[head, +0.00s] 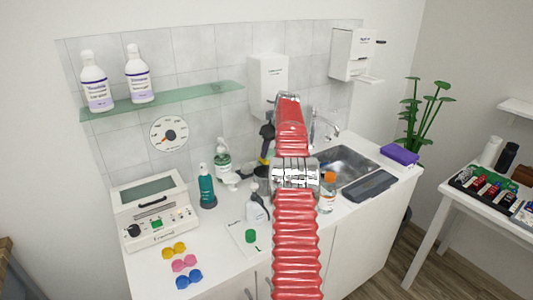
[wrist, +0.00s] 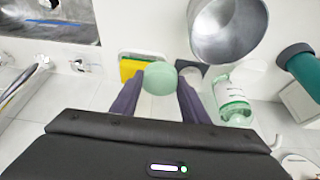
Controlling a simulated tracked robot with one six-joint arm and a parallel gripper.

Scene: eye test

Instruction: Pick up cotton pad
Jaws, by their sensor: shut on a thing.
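In the wrist view my gripper (wrist: 160,80) has its two dark purple fingers on either side of a pale green, round thing, and its tips touch the sides of it. I take this round thing to be the cotton pad (wrist: 160,77); its surface looks smooth, and I cannot tell how thick it is. It shows in front of a yellow block (wrist: 130,68) in a small white holder. In the head view my red arm reaches over the counter and hides most of the gripper (head: 267,135); I cannot make out the pad there.
A metal bowl (wrist: 228,28) and a green-labelled bottle (wrist: 234,100) are close on the right in the wrist view. The sink (head: 345,165), an orange-capped bottle (head: 327,193), a teal pump bottle (head: 207,188) and a white spray bottle (head: 257,208) stand around my arm.

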